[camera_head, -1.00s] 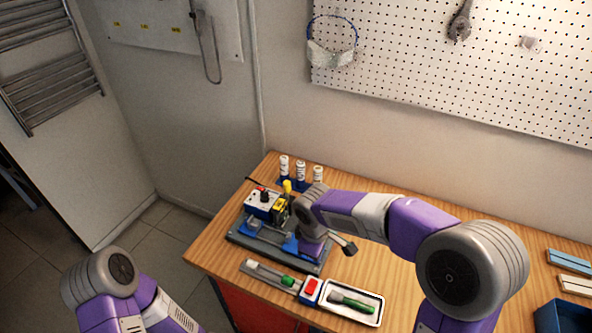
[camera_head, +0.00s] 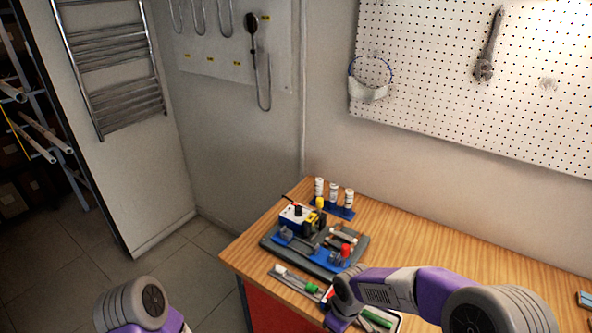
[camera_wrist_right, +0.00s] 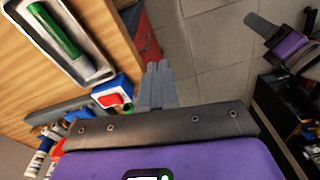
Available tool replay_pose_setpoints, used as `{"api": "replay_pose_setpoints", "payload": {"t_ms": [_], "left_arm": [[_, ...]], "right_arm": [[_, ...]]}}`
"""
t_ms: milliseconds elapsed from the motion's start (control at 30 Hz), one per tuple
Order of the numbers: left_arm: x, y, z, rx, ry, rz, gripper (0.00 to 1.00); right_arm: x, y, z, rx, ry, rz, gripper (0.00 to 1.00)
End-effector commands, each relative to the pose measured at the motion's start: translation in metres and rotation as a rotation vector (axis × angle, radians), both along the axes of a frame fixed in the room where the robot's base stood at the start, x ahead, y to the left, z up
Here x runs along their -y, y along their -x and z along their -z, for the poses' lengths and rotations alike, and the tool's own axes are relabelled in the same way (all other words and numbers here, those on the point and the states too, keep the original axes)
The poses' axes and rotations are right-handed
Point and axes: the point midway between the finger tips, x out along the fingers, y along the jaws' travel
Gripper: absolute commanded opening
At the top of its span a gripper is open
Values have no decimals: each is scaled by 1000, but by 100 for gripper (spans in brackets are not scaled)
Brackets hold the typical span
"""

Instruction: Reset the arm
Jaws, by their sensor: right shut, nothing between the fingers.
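My right arm comes in from the right in the head view. Its wrist is over the front edge of the wooden bench (camera_head: 420,235), and its fingers are hidden there. In the right wrist view my right gripper (camera_wrist_right: 158,85) is shut and empty. It points past the bench edge, over the floor, beside a small blue-and-white box with a red top (camera_wrist_right: 112,95). Of my left arm, the head view shows only a rounded joint at the bottom left. A purple and grey part, probably my left gripper (camera_wrist_right: 265,28), shows at the upper right of the wrist view.
A grey base plate with a blue clamp fixture (camera_head: 315,258) stands near the bench's left end. White bottles in a blue rack (camera_head: 335,205) are behind it. A white tray (camera_wrist_right: 88,60) holds a green-handled tool. The floor left of the bench is clear.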

Motion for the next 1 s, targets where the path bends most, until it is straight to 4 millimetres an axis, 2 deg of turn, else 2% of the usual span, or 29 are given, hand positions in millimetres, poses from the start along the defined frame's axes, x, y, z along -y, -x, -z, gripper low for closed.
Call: {"api": "replay_pose_setpoints", "payload": {"t_ms": [33, 167, 233, 400, 500, 600, 700, 1000], "left_arm": [[0, 0, 5, -1, 0, 0, 49], [0, 1, 12, -2, 0, 1, 49], [0, 1, 18, -2, 0, 1, 49], [0, 1, 34, -2, 0, 1, 49], [0, 1, 42, -2, 0, 1, 49], [0, 1, 46, -2, 0, 1, 49], [0, 1, 48, -2, 0, 1, 49], [0, 1, 49, -2, 0, 1, 49]], "right_arm": [[-2, 7, 22, -23, -26, 37, 0], [-9, 25, 72, -69, -107, 163, 0], [-12, 38, 103, -99, -155, 257, 0], [-17, 87, 187, -182, -262, 593, 0], [-15, 114, 221, -209, -288, 785, 0], [-12, 134, 241, -220, -293, 925, 0], [-10, 145, 250, -222, -291, 1007, 0], [-8, 148, 253, -219, -291, 1036, 0]]}}
